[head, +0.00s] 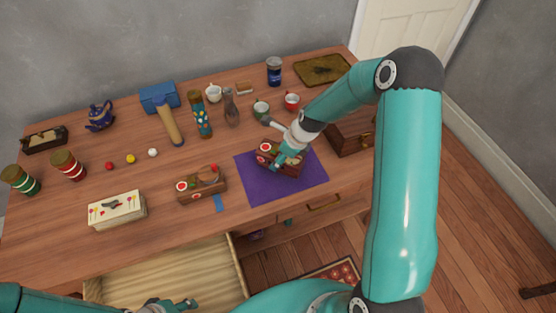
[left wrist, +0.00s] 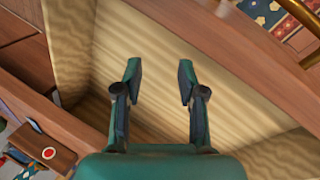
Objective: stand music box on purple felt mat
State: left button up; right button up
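A dark wooden music box with red-and-white round decorations (head: 265,147) is at the purple felt mat (head: 312,190), over its upper middle. I cannot tell whether its underside touches the mat. My right gripper (head: 280,161) is on this box, with a teal finger across its front face, and appears shut on it; it hides part of the box. A similar decorated wooden box (head: 202,186) stands left of the mat. My left gripper (head: 168,304) is low over the open drawer; in the left wrist view its fingers (left wrist: 159,75) are apart and empty.
The open, bare drawer (head: 165,270) juts out at the front. A cream floral box (head: 117,209) stands at the left front. A dark wooden chest (head: 345,140) is right of the mat, with cups (head: 292,101) behind. A blue strip (head: 217,203) lies near the mat.

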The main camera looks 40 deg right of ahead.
jog(key=shift+w+f, duration=0.1)
jog(key=shift+f, duration=0.75)
jog(key=o, duration=1.5)
jog(key=shift+c, duration=0.2)
jog(key=v, duration=1.2)
jog(key=shift+d, duration=0.1)
